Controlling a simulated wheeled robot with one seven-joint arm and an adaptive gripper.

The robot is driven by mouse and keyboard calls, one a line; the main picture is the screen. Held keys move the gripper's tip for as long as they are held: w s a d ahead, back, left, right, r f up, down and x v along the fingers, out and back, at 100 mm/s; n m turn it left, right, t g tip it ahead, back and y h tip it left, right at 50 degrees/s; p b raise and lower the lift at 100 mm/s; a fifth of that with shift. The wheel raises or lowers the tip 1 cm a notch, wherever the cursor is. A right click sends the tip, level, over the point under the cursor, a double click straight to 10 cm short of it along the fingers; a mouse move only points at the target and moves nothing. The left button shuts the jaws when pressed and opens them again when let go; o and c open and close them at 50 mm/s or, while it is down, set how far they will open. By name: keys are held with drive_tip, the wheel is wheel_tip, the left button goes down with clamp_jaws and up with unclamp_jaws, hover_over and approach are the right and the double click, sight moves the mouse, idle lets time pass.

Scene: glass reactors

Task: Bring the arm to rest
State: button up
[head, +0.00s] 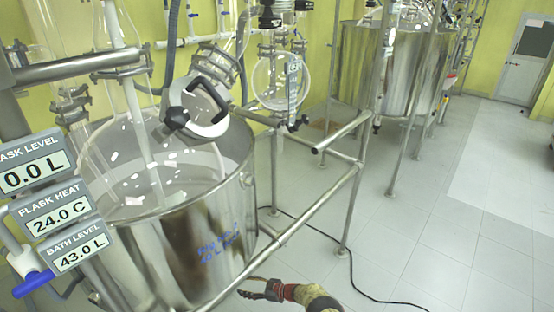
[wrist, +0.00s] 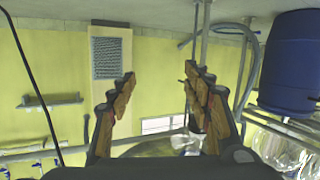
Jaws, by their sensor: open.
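My gripper (head: 262,290) shows at the bottom middle of the head view, low in front of the steel bath vessel and beside the frame's lower rail. In the wrist view my gripper (wrist: 160,95) has its two dark fingers with worn tan pads spread wide apart, with nothing between them. It is open and empty. Only the end of my arm (head: 315,297) shows at the bottom edge of the head view; the rest is out of the picture.
A steel bath vessel (head: 190,258) holds a glass flask. Steel frame rails (head: 300,222) stand close to my gripper. A black cable (head: 362,291) lies on the tiled floor. The floor (head: 440,235) at right is clear. A blue barrel (wrist: 290,65) appears in the wrist view.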

drive_tip(key=w+d+f+m+t+h, duration=0.2)
drive_tip(key=d+f+m+h, duration=0.15)
drive_tip(key=d+f, duration=0.25)
drive_tip(key=w+d+r+m+h, duration=0.2)
drive_tip(key=w+d+r+h, duration=0.15)
drive_tip(key=d+h, duration=0.4)
drive_tip(key=s+d+r+m+g+h+p, duration=0.1)
drive_tip(key=s+d+r+m+h, duration=0.1)
drive_tip(key=d+r, duration=0.65)
drive_tip(key=s+d+r+m+g+h+p, duration=0.1)
drive_tip(key=s+d+r+m+h, duration=0.15)
drive_tip(key=d+r, duration=0.6)
drive_tip(key=s+d+r+m+g, duration=0.1)
drive_tip(key=s+r, duration=0.5)
drive_tip(key=r, duration=0.3)
drive_tip(key=s+d+r+m+g+p, duration=0.1)
drive_tip(key=s+r, duration=0.5)
drive_tip(key=r, duration=0.3)
drive_tip(key=s+d+r+g, duration=0.1)
drive_tip(key=s+r, duration=0.5)
drive_tip(key=r, duration=0.3)
drive_tip(key=s+r+m+t+y+p, duration=0.1)
drive_tip(key=s+r+m+t+p, duration=0.2)
drive_tip(key=s+r, duration=2.7)
wheel_tip(320, 180, up, 2)
drive_tip(key=shift+t+p, duration=0.5)
drive_tip(key=shift+p, duration=0.05)
